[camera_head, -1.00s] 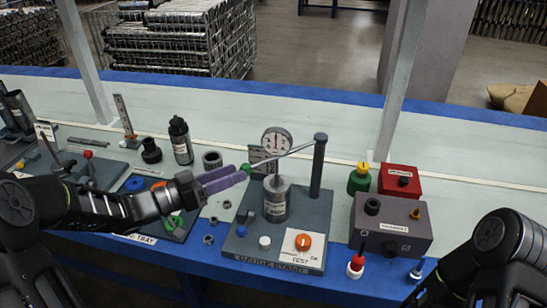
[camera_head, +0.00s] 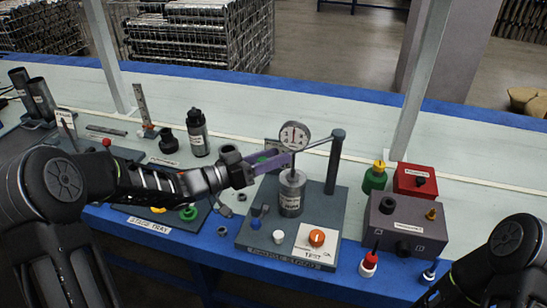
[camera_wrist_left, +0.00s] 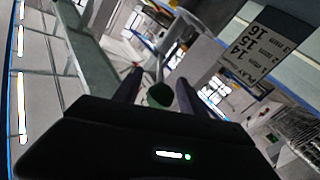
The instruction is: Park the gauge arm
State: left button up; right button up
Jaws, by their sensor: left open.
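The gauge arm (camera_head: 315,144) is a thin rod running left from a dark post (camera_head: 335,163) and carrying a round white dial (camera_head: 294,136). A green knob (camera_head: 262,158) at its left end is partly hidden by my left gripper. My left gripper (camera_head: 279,163) is open, its purple fingers level with the knob and reaching past it, above and left of a grey metal cylinder (camera_head: 291,194). In the left wrist view the green knob (camera_wrist_left: 160,95) sits between the two dark fingers, with the rod behind it. I cannot tell whether they touch. My right gripper is out of view.
A printed card (camera_wrist_left: 258,53) stands close behind the gauge. A grey box (camera_head: 405,222), a red box (camera_head: 414,180) and a green-yellow piece (camera_head: 376,177) are to the right. A black bottle (camera_head: 197,133) is left.

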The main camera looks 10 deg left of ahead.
pick_arm(q)
grip_shut()
dwell(0.6)
dwell(0.9)
